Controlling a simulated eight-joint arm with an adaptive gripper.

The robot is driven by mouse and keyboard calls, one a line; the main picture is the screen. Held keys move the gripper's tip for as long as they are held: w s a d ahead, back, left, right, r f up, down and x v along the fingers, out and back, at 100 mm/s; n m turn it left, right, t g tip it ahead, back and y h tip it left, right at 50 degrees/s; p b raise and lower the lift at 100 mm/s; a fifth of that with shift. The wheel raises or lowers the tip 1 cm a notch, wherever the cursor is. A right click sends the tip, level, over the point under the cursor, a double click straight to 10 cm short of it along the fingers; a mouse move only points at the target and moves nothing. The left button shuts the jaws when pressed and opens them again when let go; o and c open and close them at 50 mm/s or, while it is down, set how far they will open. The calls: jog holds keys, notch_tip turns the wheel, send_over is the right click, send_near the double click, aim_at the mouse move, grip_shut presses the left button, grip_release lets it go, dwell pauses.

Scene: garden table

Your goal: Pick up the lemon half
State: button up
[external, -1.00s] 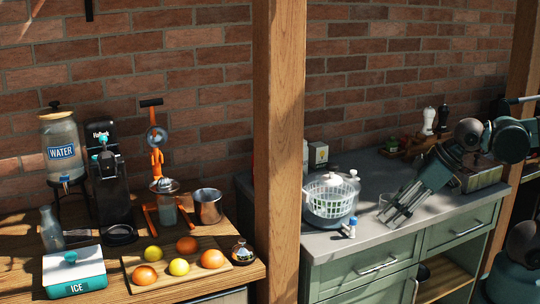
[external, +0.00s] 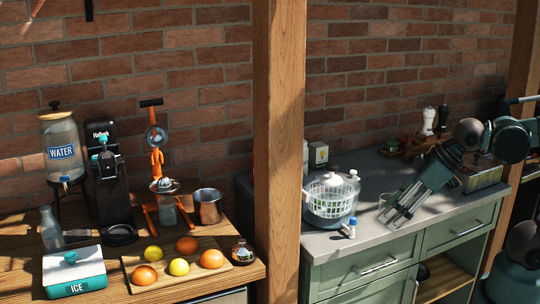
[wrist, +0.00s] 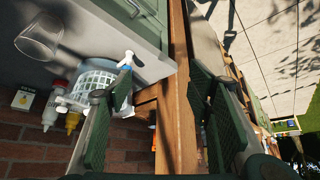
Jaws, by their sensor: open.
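Two yellow fruits, a rear one (external: 153,253) and a front one (external: 179,267), lie on a wooden board (external: 221,272) on the left counter. My gripper (external: 396,213) is open and empty over the right-hand grey counter, to the right of the salad spinner and far from the board. In the wrist view its two dark fingers (wrist: 150,90) are spread wide. No lemon shows in the wrist view.
Several orange fruits (external: 187,245) share the board. A thick wooden post (external: 278,150) stands between the two counters. A white salad spinner (external: 331,197) and a small blue-and-white bottle (external: 349,229) are near my gripper. An ice box (external: 74,274) and metal cup (external: 208,206) flank the board.

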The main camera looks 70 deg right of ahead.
jog(key=shift+r, duration=0.15)
notch_tip(320, 180, up, 15)
jog(key=p, duration=1.5)
jog(key=w+a+r+n+g, duration=0.1)
jog(key=w+a+r, duration=0.25)
jog(key=w, duration=0.35)
jog(key=w+a+r+n+g, duration=0.1)
jog(key=w+a+r, duration=0.1)
jog(key=w+a, duration=0.45)
jog(key=n+g+p, duration=0.5)
jog(key=n+p, duration=0.1)
jog(key=n, duration=1)
send_over(180, 260)
jog(key=f, duration=2.1)
jog(key=shift+s+f, duration=0.1)
jog(key=shift+s, duration=0.2)
jog(key=shift+w+f+n+p, duration=0.3)
jog(key=shift+f+n, duration=0.2)
jog(key=shift+f, duration=0.15)
